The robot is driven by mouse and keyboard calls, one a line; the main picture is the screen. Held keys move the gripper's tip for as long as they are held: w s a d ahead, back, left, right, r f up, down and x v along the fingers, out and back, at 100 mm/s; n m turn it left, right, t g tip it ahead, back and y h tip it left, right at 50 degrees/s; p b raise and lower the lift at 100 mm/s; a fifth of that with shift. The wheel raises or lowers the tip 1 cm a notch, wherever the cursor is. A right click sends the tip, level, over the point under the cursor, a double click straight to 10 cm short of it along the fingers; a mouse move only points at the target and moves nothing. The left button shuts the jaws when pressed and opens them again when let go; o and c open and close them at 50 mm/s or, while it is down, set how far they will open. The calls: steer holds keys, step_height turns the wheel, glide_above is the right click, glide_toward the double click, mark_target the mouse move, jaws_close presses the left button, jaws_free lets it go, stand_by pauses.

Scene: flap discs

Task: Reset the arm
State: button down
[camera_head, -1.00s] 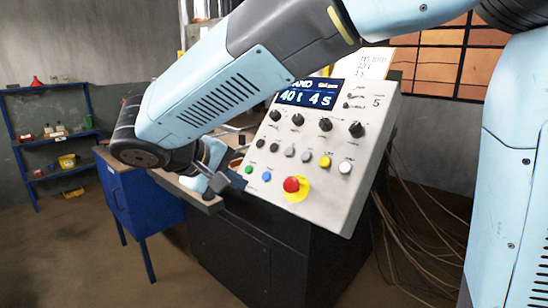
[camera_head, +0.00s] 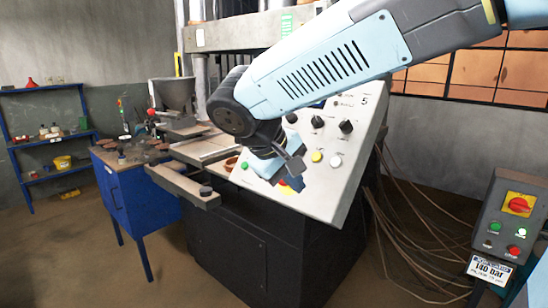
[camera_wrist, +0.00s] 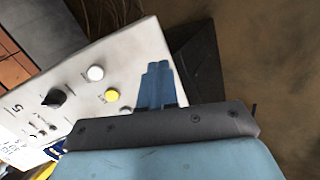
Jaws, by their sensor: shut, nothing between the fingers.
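My arm reaches in from the upper right in the head view, its light blue links bent down at a dark joint. My gripper (camera_head: 293,165) hangs in front of the sloped control panel (camera_head: 335,195), over its lower row of buttons. In the wrist view my gripper (camera_wrist: 158,70) shows with its blue fingers together and nothing between them. The panel (camera_wrist: 75,75) lies behind the fingers there, with a white button (camera_wrist: 95,73) and a yellow button (camera_wrist: 112,95) to their left. I cannot tell whether the fingertips touch the panel.
A blue cabinet (camera_head: 143,208) with dark discs on top stands left of the press. A blue shelf (camera_head: 50,143) is at the far left wall. A grey control box (camera_head: 505,225) stands at the right. Loose cables (camera_head: 405,215) hang between. The floor in front is open.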

steer(key=s+d+m+y, duration=0.2)
steer(key=s+d+m, duration=0.1)
steer(key=d, duration=0.6)
steer(key=s+d+f+m+t+y, duration=0.1)
steer(key=s+d+m+y, duration=0.2)
steer(key=s+d, duration=0.3)
steer(key=shift+s+d+f+m, duration=0.25)
steer(key=shift+d+m, duration=0.35)
steer(key=shift+d, duration=1.6)
steer(key=shift+r, duration=0.1)
steer(key=shift+a, duration=0.1)
